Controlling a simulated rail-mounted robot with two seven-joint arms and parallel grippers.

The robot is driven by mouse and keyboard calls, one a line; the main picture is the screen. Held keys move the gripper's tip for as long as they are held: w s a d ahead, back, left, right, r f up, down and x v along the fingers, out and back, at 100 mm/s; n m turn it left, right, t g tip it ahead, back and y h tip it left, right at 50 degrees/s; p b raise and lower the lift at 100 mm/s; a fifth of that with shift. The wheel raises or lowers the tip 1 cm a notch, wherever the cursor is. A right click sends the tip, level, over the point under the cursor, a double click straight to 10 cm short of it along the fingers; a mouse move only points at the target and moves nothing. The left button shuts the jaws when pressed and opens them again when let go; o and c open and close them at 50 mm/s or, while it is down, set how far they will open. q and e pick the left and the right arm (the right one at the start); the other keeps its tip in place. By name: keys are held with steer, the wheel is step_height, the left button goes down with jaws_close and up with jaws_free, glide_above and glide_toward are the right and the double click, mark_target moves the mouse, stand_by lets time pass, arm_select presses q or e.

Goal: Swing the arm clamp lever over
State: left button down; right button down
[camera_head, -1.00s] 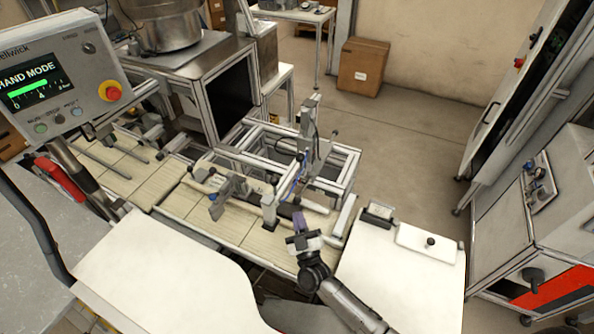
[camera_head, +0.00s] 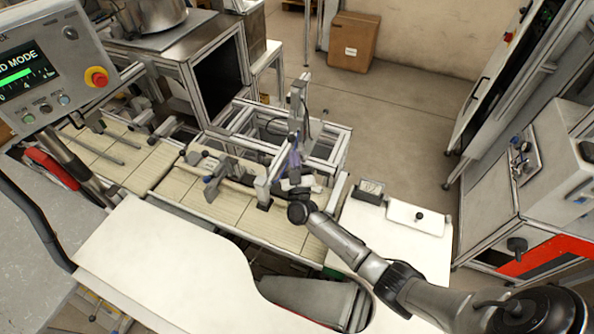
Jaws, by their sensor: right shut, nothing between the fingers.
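My right gripper (camera_head: 291,160), with purple fingers, is shut and empty. It is beside the upright metal post (camera_head: 298,100) of the frame behind the bench. A pale metal upright (camera_head: 263,190), perhaps part of the arm clamp, stands on the slatted bench (camera_head: 232,212) just left of the gripper. Its upper part slants towards the fingers. I cannot tell whether they touch, and I cannot pick out the lever surely. Another grey clamp-like fixture (camera_head: 218,178) with a blue part sits further left. My left gripper is not in view.
A control panel (camera_head: 50,75) with a red button stands at the left. A white worktop (camera_head: 165,265) is in front. A white plate with a black knob (camera_head: 418,214) lies on the right-hand top. A cardboard box (camera_head: 354,42) stands on the open floor behind.

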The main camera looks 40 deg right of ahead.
mark_target(294, 148)
steer(key=shift+x, duration=1.15)
steer(key=shift+r, duration=0.1)
steer(key=p, duration=0.1)
steer(key=g+p, duration=0.1)
steer(key=shift+w+d+r+m+p, duration=0.25)
steer(key=shift+d+r+m+p, duration=0.05)
steer(key=shift+r+m+p, duration=0.1)
steer(key=shift+f, duration=0.25)
steer(key=shift+s, duration=0.1)
